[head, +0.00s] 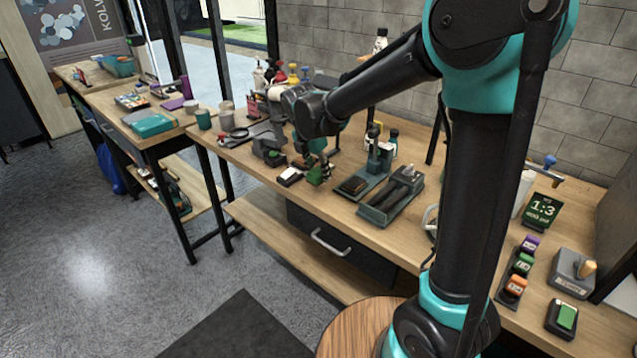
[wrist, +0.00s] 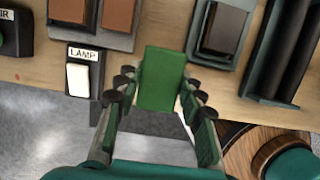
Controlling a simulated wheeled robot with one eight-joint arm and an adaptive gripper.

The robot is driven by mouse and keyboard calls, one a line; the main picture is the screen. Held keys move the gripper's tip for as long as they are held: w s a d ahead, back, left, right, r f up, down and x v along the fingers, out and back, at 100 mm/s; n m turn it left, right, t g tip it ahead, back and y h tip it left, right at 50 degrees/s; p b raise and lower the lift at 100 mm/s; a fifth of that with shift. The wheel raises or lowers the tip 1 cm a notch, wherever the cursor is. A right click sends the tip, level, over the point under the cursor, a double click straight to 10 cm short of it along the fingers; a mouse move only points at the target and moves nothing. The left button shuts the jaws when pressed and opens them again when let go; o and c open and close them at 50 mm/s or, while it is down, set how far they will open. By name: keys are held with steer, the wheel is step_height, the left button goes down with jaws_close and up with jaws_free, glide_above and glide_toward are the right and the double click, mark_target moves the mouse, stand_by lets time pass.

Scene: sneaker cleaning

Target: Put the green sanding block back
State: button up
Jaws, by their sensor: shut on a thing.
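The green sanding block (wrist: 163,78) is between the fingers of my gripper (wrist: 160,88) in the wrist view. The gripper is shut on its sides, and the block's broad green face shows. In the head view, the green block (head: 315,176) and my gripper (head: 321,166) are near the front edge of the workbench (head: 258,172). The block appears held above the bench edge; its exact height is hard to tell. In the wrist view, a grey holder (wrist: 97,38) with two brown blocks is at upper left. A grey tray (wrist: 212,55) with a dark brown block is at upper right.
A switch labelled LAMP (wrist: 80,75) is left of the block. A twin-trough dark rack (wrist: 282,50) is at right. A round wooden top (wrist: 235,140) is at lower right. The bench back holds bottles (head: 392,143); floor (head: 130,270) is open in front.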

mark_target(318, 182)
steer(key=shift+f, duration=2.05)
steer(key=shift+f, duration=0.15)
steer(key=o, duration=1.1)
steer(key=v, duration=1.2)
steer(key=shift+c, duration=0.3)
